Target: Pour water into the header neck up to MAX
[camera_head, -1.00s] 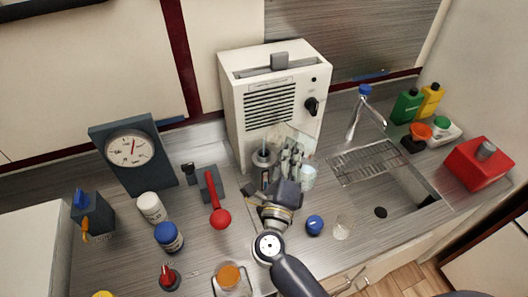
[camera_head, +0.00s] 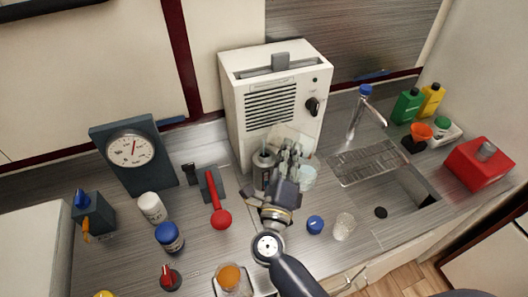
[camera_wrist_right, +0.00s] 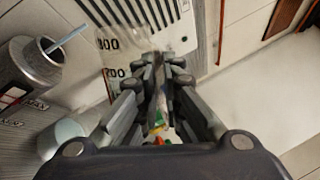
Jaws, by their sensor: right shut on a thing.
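The header neck (camera_head: 263,160) is a grey metal cylinder in front of the white cabinet. A thin rod stands in it, and the neck (camera_wrist_right: 38,62) also shows at the left in the right wrist view, with MAX lettering low on its side. My right gripper (camera_head: 291,152) is just right of the neck, shut on a clear graduated jug (camera_head: 291,132). The jug's wall (camera_wrist_right: 112,70) shows numbers in the right wrist view. The fingers hide much of the jug; its water level and exact tilt are unclear. My left gripper is out of view.
The white cabinet (camera_head: 270,105) stands close behind. A sink with a drain rack (camera_head: 367,163) and tap (camera_head: 361,110) lies to the right. A clear glass (camera_head: 344,226) and blue cap (camera_head: 315,224) stand in front. A red-handled lever (camera_head: 214,195) is left.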

